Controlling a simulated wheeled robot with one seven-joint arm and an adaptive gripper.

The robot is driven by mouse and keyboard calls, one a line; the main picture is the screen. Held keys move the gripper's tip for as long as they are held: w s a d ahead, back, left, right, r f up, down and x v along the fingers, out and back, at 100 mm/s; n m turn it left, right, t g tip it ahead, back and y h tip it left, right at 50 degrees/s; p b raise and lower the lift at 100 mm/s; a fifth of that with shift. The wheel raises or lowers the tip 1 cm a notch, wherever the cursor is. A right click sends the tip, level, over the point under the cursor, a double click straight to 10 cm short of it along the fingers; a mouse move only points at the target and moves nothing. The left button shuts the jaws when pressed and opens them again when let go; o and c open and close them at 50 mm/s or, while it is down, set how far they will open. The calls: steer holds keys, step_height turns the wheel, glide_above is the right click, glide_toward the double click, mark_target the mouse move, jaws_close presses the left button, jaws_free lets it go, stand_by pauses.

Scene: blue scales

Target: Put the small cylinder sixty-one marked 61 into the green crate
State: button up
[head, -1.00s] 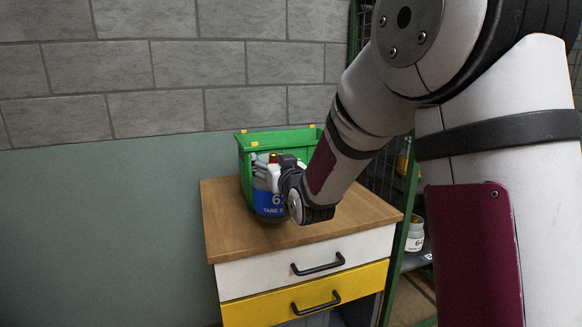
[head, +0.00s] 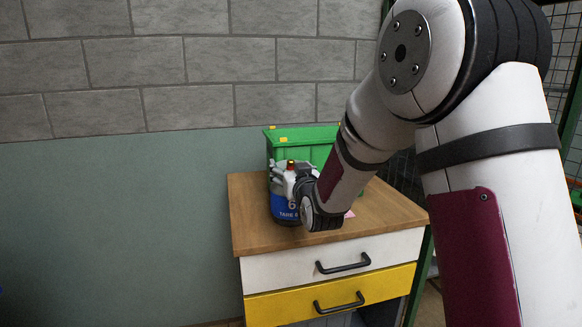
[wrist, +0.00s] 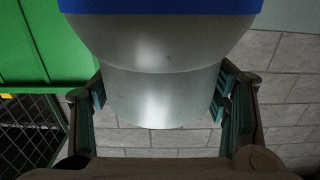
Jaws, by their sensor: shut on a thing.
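The small cylinder (head: 284,208) has a blue label showing a 6; its second digit is hidden by my gripper. It is upright in front of the green crate's left part, outside it. I cannot tell if its base touches the cabinet top. My gripper (wrist: 160,95) is shut around its bare grey metal neck, one finger on each side in the wrist view. The blue band (wrist: 160,5) shows at the top there. The green crate (head: 300,136) stands on the cabinet behind the cylinder, partly hidden by my arm. It also shows at the left of the wrist view (wrist: 50,45).
The wooden cabinet top (head: 248,215) has bare room at the left and front. Below are a white drawer (head: 290,270) and a yellow drawer (head: 285,308) with black handles. A block wall (head: 180,70) stands behind. A small pink patch (head: 349,213) lies by my wrist.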

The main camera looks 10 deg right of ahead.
steer(key=o, duration=1.9)
steer(key=shift+f, duration=0.15)
steer(key=shift+o, duration=0.2)
steer(key=shift+s+r, duration=0.2)
steer(key=s, duration=1.1)
steer(key=shift+s, duration=0.35)
